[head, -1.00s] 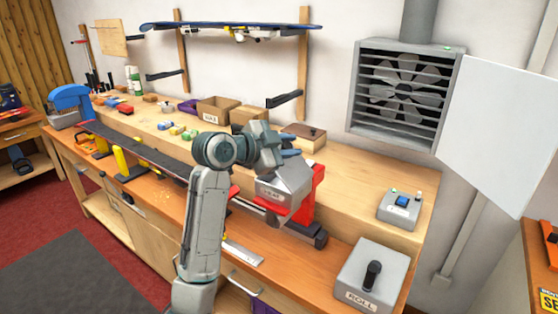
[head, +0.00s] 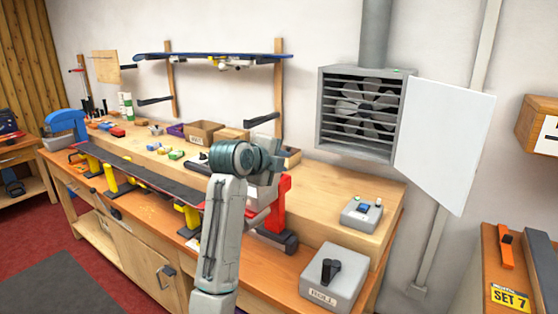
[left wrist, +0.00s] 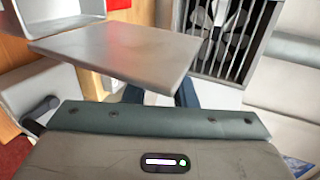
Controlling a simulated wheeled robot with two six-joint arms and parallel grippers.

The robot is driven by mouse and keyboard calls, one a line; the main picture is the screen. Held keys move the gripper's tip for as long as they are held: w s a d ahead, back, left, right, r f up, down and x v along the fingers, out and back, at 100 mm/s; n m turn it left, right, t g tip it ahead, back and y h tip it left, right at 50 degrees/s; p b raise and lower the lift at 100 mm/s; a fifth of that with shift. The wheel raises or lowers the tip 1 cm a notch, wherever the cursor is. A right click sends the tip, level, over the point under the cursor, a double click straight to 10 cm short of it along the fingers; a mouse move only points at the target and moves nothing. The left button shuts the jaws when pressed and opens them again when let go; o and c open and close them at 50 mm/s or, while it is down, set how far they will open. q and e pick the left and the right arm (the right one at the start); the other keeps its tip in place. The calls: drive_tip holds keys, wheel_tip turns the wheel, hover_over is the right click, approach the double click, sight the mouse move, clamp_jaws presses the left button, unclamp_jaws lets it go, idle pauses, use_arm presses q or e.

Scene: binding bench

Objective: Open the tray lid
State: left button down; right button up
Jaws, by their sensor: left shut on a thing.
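A flat grey panel, the tray lid by its look (left wrist: 120,50), stands out in front of my left gripper in the left wrist view. My left gripper (left wrist: 160,97) is shut on its edge; the dark fingers are partly hidden under the panel. A pale grey, box-like tray (left wrist: 55,12) shows at upper left, with its inside partly visible and the panel standing away from it. In the head view the tray (head: 262,198) is mostly behind my left arm, beside a red stand (head: 283,195). The hinge cannot be made out. My right gripper is not in view.
A grey ROLL box (head: 333,280) with a black handle and a control box (head: 361,212) with a blue button stand to the right. Behind is a fan cabinet (head: 360,110) with its white door (head: 445,145) swung out. A long ski-like board (head: 145,175) lies along the bench.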

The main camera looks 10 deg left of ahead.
use_arm(q)
drive_tip(key=shift+s+d+f+m+y, duration=0.2)
drive_tip(key=shift+d+m+y, duration=0.1)
drive_tip(key=shift+d+m, duration=0.2)
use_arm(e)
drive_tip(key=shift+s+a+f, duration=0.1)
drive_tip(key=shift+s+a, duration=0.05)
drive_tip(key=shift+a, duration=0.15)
use_arm(q)
drive_tip(key=c, duration=1.2)
unclamp_jaws()
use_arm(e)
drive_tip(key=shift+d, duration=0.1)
use_arm(q)
drive_tip(key=shift+s, duration=0.1)
drive_tip(key=b+v, duration=0.2)
drive_tip(key=v, duration=0.8)
drive_tip(key=shift+s, duration=0.35)
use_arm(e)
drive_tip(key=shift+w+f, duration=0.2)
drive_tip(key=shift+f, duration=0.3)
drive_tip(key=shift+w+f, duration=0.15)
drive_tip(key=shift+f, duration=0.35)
use_arm(q)
drive_tip(key=shift+a, duration=0.15)
drive_tip(key=shift+c, duration=0.3)
